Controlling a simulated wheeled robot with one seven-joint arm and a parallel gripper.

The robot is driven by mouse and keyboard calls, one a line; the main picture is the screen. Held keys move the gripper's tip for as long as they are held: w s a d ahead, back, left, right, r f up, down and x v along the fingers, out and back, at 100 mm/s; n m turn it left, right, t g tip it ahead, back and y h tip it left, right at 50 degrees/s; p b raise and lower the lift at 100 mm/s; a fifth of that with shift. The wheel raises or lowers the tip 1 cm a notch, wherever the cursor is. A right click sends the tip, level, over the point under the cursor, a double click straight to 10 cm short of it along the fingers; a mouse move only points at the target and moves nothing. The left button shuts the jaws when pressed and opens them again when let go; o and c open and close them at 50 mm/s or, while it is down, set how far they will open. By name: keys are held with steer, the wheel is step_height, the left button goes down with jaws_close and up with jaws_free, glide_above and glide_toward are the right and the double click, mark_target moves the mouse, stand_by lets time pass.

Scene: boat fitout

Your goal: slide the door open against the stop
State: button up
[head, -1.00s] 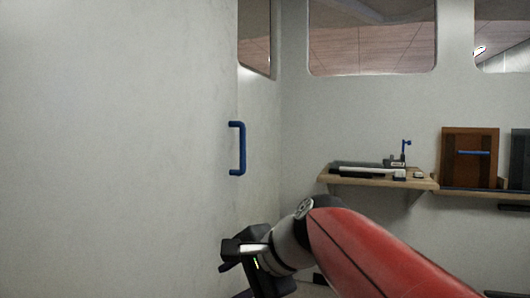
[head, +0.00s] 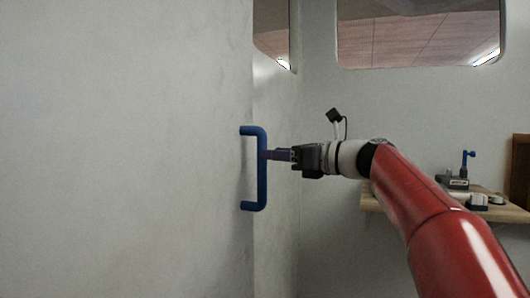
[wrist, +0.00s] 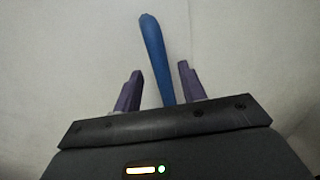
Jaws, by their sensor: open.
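The door is a pale grey panel (head: 130,150) filling the left of the head view. Its blue vertical bar handle (head: 262,170) stands near the panel's right edge. My gripper (head: 270,155) is level with the upper half of the handle, its fingers pointing left at it. In the wrist view the blue handle (wrist: 156,55) runs between my two purple fingers (wrist: 158,82), with a gap visible on each side. The gripper is open around the handle and not closed on it. The handle's lower end is hidden behind the gripper body in the wrist view.
A wooden shelf (head: 373,198) with small devices and a blue-topped fixture (head: 467,160) is on the wall at right, behind my arm. A brown panel (head: 521,170) shows at the right edge. Windows (head: 415,35) are above. The wall around the handle is clear.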

steer(key=x, duration=0.5)
jaws_close()
